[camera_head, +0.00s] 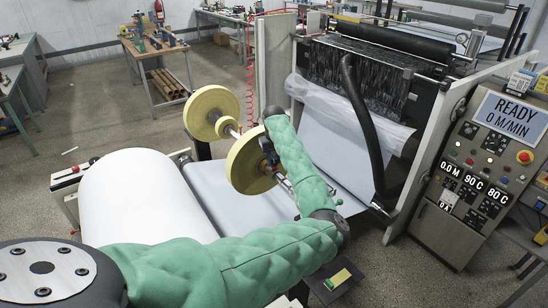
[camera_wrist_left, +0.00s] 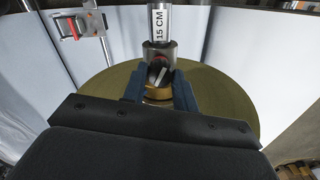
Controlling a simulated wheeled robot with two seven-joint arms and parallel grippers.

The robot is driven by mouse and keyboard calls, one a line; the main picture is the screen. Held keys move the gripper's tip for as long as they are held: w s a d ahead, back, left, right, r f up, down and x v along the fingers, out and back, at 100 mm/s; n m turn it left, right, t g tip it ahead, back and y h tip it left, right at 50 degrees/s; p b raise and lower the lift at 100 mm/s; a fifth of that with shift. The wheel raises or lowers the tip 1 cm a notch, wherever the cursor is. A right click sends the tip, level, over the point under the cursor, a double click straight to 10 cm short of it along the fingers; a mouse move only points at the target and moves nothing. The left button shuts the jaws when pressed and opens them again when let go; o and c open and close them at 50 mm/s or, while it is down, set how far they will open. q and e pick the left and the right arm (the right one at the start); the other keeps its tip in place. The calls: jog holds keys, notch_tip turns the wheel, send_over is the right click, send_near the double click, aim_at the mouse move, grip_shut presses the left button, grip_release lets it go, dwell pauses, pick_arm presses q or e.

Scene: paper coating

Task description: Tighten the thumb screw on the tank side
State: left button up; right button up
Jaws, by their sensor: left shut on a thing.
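My left gripper (camera_head: 269,158) is at the near yellow disc (camera_head: 243,170) in the head view. In the left wrist view, its blue fingers (camera_wrist_left: 159,93) are shut on both sides of a small brass-coloured thumb screw (camera_wrist_left: 158,94). A dark round face with a white bar (camera_wrist_left: 158,72) shows just above the brass part. Behind it, a metal collar sits on a grey rod (camera_wrist_left: 160,22) marked "15 CM". The yellow disc (camera_wrist_left: 225,105) lies behind the fingers. The fingers hide part of the screw, and I cannot tell how tight it is. My right gripper is not in view.
A second yellow disc (camera_head: 208,97) is farther back.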

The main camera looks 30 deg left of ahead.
pick_arm(q)
jog(key=shift+r+m, duration=0.15)
jog(key=shift+m, duration=0.35)
jog(key=shift+m+p, duration=0.5)
jog(key=m+p, duration=0.1)
jog(key=m, duration=0.1)
jog(key=shift+m, duration=1.2)
jog(key=m, duration=0.2)
jog(key=shift+m, duration=0.4)
jog(key=m, duration=0.4)
jog(key=shift+m, duration=0.4)
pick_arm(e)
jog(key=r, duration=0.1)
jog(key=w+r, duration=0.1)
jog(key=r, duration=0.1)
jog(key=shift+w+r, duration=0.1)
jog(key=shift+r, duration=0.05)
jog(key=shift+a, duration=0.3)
